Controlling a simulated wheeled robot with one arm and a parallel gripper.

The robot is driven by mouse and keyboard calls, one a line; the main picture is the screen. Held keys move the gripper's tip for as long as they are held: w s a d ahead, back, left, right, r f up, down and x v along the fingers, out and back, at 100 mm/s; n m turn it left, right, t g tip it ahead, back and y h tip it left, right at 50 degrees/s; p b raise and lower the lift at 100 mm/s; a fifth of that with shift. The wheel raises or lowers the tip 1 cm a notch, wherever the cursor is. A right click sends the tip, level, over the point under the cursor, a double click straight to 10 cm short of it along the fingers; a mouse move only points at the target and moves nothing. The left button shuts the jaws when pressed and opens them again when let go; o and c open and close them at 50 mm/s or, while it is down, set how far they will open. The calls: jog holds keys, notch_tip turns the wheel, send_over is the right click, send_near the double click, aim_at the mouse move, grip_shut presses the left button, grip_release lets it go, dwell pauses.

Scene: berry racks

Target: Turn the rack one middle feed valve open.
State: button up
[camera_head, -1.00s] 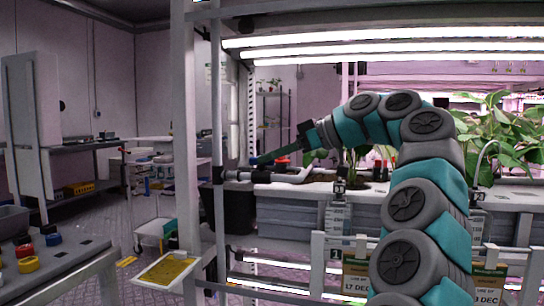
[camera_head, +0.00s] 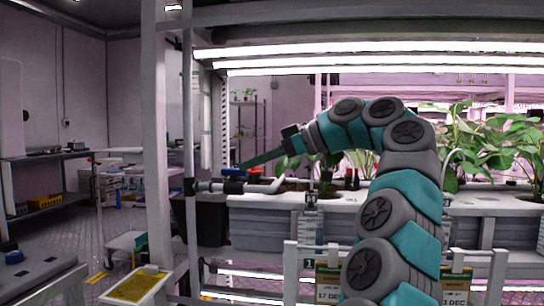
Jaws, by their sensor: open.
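A white feed pipe (camera_head: 267,186) with black fittings runs along the front left end of the plant rack. A blue valve handle (camera_head: 234,174) sits above a black fitting on this pipe. I cannot read a label that marks it as the middle valve. My gripper (camera_head: 258,159) reaches left and down from the arm. The gap between fingers is not visible, and I cannot tell whether the tip touches the handle. My gripper is open with nothing visible in it. A red part (camera_head: 258,172) shows just behind the pipe.
Grey rack posts (camera_head: 157,130) stand left of the valve. Grow trays (camera_head: 265,203) with leafy plants (camera_head: 475,145) extend right behind my arm. Tags (camera_head: 328,284) hang on a low front rail. A yellow panel (camera_head: 136,285) sits low left.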

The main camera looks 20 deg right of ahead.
jog(key=shift+v, duration=2.25)
jog(key=shift+s+d, duration=0.15)
